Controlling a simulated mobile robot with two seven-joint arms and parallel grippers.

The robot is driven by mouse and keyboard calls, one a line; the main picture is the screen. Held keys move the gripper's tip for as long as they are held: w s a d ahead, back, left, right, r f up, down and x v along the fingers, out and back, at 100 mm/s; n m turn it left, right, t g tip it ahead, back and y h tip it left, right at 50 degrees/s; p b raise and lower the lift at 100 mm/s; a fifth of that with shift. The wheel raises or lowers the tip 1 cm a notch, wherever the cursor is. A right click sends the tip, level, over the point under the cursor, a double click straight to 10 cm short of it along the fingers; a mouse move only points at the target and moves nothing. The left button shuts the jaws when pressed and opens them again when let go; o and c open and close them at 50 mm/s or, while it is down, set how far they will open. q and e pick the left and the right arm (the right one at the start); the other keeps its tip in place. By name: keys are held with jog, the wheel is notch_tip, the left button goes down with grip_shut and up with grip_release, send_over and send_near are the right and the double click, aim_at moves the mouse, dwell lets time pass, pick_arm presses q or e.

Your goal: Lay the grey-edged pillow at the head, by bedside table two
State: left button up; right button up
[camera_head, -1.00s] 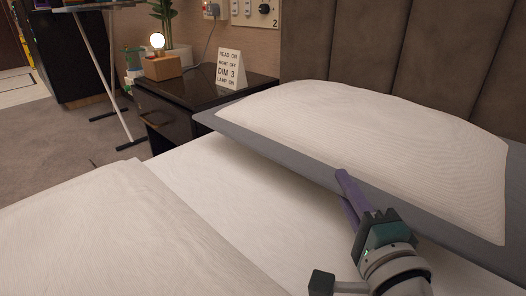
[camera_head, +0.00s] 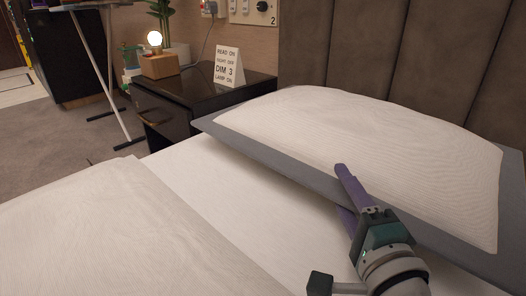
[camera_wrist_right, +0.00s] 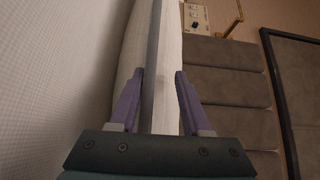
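The grey-edged pillow (camera_head: 375,140) is white with a flat grey border and lies at the head of the bed, close to the headboard. Its left corner is near the dark bedside table (camera_head: 185,97); a wall plate above the table is marked 2. My right gripper (camera_head: 343,188) is at the pillow's front edge, one purple finger above the border and the other below, its tip hidden. In the right wrist view the gripper (camera_wrist_right: 155,95) has its fingers spread apart on either side of the pillow edge (camera_wrist_right: 153,70). My left gripper is out of view.
The padded headboard (camera_head: 400,50) stands behind the pillow. A folded white cover (camera_head: 100,230) lies across the bed at left. The table holds a sign (camera_head: 229,66) and a lit lamp (camera_head: 156,55). Bare sheet lies in front of the pillow.

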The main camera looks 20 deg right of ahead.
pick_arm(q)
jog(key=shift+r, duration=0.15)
pick_arm(e)
jog(key=shift+r, duration=0.2)
pick_arm(q)
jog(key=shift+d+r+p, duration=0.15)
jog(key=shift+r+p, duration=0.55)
jog(key=shift+p, duration=0.15)
pick_arm(e)
jog(key=shift+s+a+r, duration=0.1)
jog(key=shift+s+r, duration=0.35)
jog(key=shift+r, duration=0.05)
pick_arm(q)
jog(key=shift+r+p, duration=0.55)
pick_arm(e)
jog(key=v, duration=0.6)
jog(key=shift+s+a+f, duration=0.1)
jog(key=shift+s, duration=0.2)
jog(key=o, duration=0.9)
jog(key=shift+c, duration=0.2)
